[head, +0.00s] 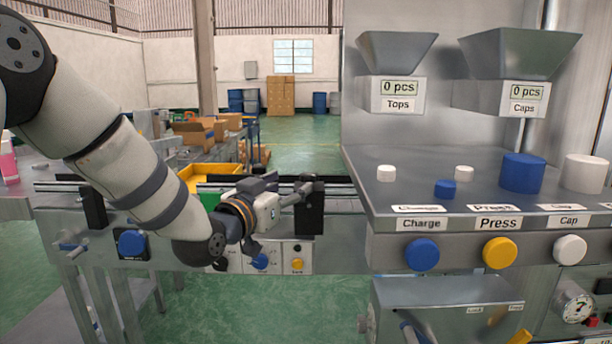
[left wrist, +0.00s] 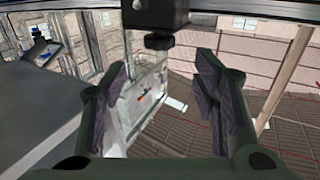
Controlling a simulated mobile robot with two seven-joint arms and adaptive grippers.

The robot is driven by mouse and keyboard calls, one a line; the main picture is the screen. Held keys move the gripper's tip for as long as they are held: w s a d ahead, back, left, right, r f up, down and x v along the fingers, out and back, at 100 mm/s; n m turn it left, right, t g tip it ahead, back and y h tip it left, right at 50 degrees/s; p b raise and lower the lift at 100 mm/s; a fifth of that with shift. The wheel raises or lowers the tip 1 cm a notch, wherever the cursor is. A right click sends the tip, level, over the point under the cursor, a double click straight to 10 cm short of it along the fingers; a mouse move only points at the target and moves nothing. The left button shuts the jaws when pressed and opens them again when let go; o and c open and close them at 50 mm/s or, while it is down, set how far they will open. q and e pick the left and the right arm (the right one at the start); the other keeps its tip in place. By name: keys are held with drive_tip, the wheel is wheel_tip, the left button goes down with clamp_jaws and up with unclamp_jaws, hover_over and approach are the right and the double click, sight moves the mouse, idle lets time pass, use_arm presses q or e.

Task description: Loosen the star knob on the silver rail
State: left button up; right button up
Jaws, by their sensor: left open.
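The silver rail (head: 338,203) runs across the left half of the head view, with an upright black block (head: 309,212) on it. My left gripper (head: 303,190) reaches this block from the left, its fingers in front of the block's upper part. In the left wrist view the black block (left wrist: 155,12) is at the top edge. A small dark knob (left wrist: 159,41) on a short stem projects from it. My open left gripper (left wrist: 163,75) has a finger on each side of the knob in the picture; no contact shows. The knob's star shape is not clear. My right gripper is not in view.
Another black block (head: 94,207) stands further left on the rail. Below are a blue button (head: 132,243) and a small control panel (head: 284,258). To the right, a grey machine (head: 480,255) carries Charge, Press and Cap buttons. A yellow bin (head: 195,178) sits behind the rail.

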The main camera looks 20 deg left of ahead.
sight(308, 175)
use_arm(q)
drive_tip(key=w, duration=0.2)
drive_tip(key=w+d, duration=0.1)
drive_tip(key=w, duration=0.2)
drive_tip(key=w+f, duration=0.1)
drive_tip(key=w, duration=0.2)
drive_tip(key=shift+d+b, duration=0.3)
drive_tip(key=shift+b, duration=0.05)
drive_tip(key=shift+w+r, duration=0.25)
drive_tip(key=shift+w, duration=0.35)
drive_tip(key=shift+d+r, duration=0.1)
drive_tip(key=shift+r, duration=0.05)
drive_tip(key=c, duration=1.2)
